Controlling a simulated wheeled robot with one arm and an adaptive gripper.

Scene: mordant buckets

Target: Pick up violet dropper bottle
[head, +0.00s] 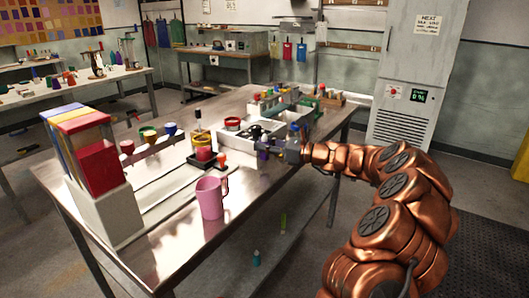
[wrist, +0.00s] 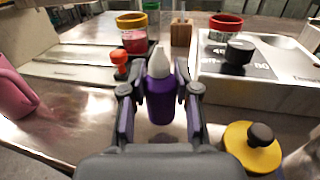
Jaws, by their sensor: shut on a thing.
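The violet dropper bottle (wrist: 160,98) has a white tip and stands upright between the fingers of my gripper (wrist: 160,118) in the wrist view. The fingers are shut on its sides. The bottle's base appears at or just above the metal table; I cannot tell whether it touches. In the head view my gripper (head: 272,150) is over the right side of the steel table, and the bottle is mostly hidden by it.
A hotplate (wrist: 262,72) is behind right. A pink pitcher (head: 211,198) stands nearer the table's front. Bare table (head: 165,255) lies front left.

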